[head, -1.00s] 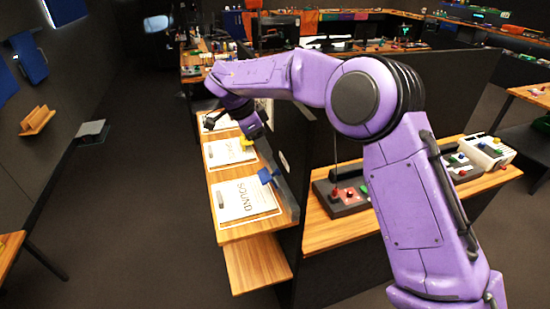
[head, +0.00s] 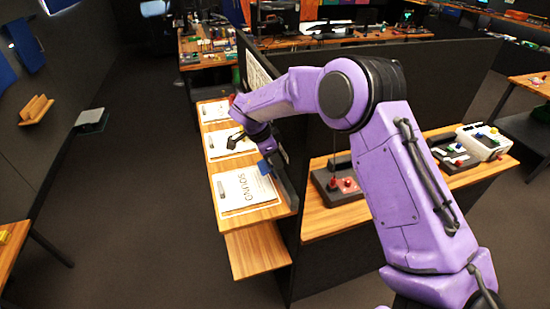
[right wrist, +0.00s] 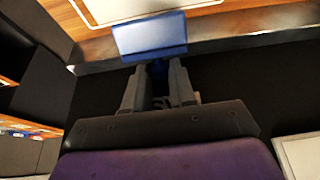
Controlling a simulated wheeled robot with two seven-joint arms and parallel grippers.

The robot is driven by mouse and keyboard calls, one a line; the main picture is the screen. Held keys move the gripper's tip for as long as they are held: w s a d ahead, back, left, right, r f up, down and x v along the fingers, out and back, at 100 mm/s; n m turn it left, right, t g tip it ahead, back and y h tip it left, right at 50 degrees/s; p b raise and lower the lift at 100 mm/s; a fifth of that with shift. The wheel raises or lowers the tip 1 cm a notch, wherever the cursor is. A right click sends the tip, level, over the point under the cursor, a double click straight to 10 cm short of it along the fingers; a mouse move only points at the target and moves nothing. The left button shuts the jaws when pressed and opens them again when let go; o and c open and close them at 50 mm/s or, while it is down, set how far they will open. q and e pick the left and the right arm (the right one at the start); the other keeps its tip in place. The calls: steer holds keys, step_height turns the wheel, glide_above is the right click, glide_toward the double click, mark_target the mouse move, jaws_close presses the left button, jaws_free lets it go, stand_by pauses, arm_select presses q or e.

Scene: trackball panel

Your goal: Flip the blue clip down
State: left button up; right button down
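The blue clip (head: 265,167) stands at the right edge of the wooden shelf, beside the nearest white sheet marked SOUND (head: 243,190). In the right wrist view its blue flap (right wrist: 150,36) faces me, just past the fingertips. My right gripper (head: 263,151) is right behind the clip in the head view. In the right wrist view its two fingers (right wrist: 157,72) are apart, with a dark blue part of the clip showing between their tips. I cannot tell whether they touch it. My left gripper is not in view.
The wooden shelf (head: 272,212) holds more white sheets (head: 228,143) farther back. A black partition (head: 420,95) rises right of the shelf. Beyond it, a desk (head: 325,220) carries a dark box with red knobs (head: 340,184) and a white button panel (head: 487,140).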

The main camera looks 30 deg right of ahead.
mark_target(267, 164)
steer(key=shift+a, duration=0.1)
steer(key=shift+w+a+r+h, duration=0.1)
steer(key=shift+h, duration=0.3)
steer(key=shift+w+a+h+p, duration=0.1)
steer(key=shift+a+h+p, duration=0.3)
steer(key=shift+h, duration=0.3)
steer(key=shift+w+a+f+g+h, duration=0.15)
steer(key=shift+a+g+h, duration=0.15)
steer(key=shift+h, duration=0.55)
steer(key=shift+w+a+f+g+h, duration=0.2)
steer(key=shift+a+h, duration=0.25)
steer(key=shift+h, duration=0.35)
steer(key=shift+s+a+f+g+h, duration=0.1)
steer(key=shift+a+g+h, duration=0.25)
steer(key=shift+h, duration=0.5)
steer(key=c, duration=1)
jaws_free()
